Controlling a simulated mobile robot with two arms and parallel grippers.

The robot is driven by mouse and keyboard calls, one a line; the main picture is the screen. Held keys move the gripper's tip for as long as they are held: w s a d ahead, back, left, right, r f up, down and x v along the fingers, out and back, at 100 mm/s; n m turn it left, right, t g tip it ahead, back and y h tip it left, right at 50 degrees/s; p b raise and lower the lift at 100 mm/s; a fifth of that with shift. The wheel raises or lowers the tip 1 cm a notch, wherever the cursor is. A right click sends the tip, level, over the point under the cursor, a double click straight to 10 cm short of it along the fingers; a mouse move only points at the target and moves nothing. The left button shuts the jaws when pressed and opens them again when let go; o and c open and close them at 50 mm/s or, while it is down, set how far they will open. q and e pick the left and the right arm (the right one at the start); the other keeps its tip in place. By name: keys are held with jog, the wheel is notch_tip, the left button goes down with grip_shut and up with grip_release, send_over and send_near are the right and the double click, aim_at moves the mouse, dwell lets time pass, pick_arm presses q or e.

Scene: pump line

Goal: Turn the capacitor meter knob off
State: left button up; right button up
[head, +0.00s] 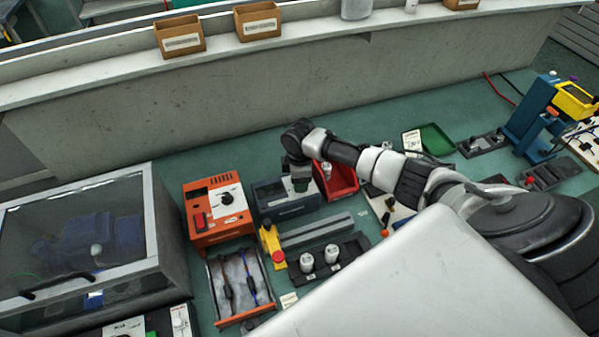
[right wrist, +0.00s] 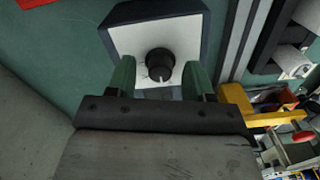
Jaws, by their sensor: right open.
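The dark blue-grey box (head: 287,207), which I take as the capacitor meter, stands on the green bench right of an orange meter. In the right wrist view its white face (right wrist: 128,38) carries a round black knob (right wrist: 159,62). A small white mark on the knob points toward the bottom of that picture. My right gripper (head: 300,184) is over the box, pointing down. Its green fingers (right wrist: 160,76) are open on either side of the knob, with a gap on each side. In the head view the gripper hides the knob. My left gripper is not in view.
The orange meter (head: 217,212) with its own dial stands close on the left. A low wall (head: 250,95) runs behind.

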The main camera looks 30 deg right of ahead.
notch_tip(320, 180, up, 11)
jog(key=b, duration=0.1)
jog(key=shift+b, duration=0.4)
jog(key=shift+f, duration=0.15)
